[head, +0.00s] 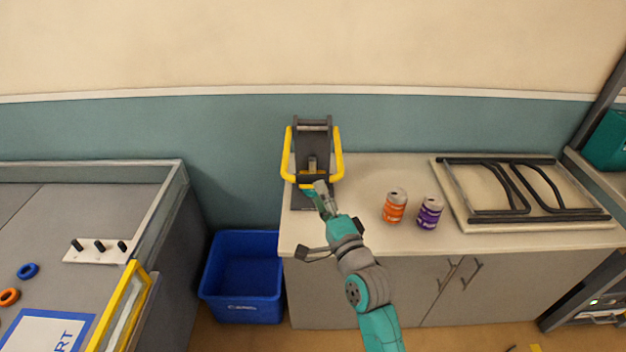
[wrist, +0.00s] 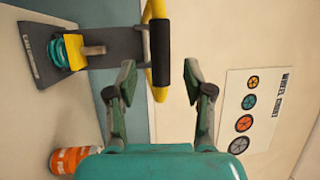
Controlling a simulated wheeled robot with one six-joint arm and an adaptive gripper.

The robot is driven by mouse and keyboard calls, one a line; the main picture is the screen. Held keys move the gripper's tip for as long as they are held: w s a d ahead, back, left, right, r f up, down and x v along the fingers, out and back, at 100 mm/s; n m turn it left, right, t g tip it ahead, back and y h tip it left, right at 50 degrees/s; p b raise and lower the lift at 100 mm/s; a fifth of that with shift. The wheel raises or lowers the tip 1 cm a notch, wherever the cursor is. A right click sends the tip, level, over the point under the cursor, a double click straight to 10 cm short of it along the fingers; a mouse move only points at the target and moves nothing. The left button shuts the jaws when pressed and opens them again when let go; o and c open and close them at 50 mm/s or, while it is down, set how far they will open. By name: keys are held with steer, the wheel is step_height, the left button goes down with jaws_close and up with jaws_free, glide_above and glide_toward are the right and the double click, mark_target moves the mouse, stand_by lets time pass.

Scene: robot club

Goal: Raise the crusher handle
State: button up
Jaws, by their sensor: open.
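The can crusher (head: 312,148) stands at the left end of the counter, a dark grey upright body with a yellow U-shaped handle (head: 341,160). The handle hangs low, its cross bar in front of the body. In the wrist view the bar's black grip (wrist: 160,53) lies just beyond and in line with the gap between my fingertips. My gripper (wrist: 160,75) is open and empty, and I see no contact with the grip. In the head view my gripper (head: 319,188) is at the handle's lower bar and partly hides it and the crusher base.
An orange can (head: 394,207) and a purple can (head: 430,213) stand on the counter (head: 375,177) right of my arm. A folded black frame on a board (head: 514,190) lies farther right. A blue bin (head: 243,278) is on the floor at left. The wall is close behind.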

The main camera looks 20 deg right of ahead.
mark_target(312, 177)
steer(key=shift+w+a+r, duration=0.1)
steer(key=shift+w+r, duration=0.05)
steer(key=shift+w, duration=0.8)
steer(key=shift+w+a+r, duration=0.1)
steer(key=shift+w+r, duration=0.05)
steer(key=shift+w, duration=0.75)
steer(key=shift+w+a+r, duration=0.1)
steer(key=shift+w+r, duration=0.05)
steer(key=shift+w, duration=0.8)
jaws_close()
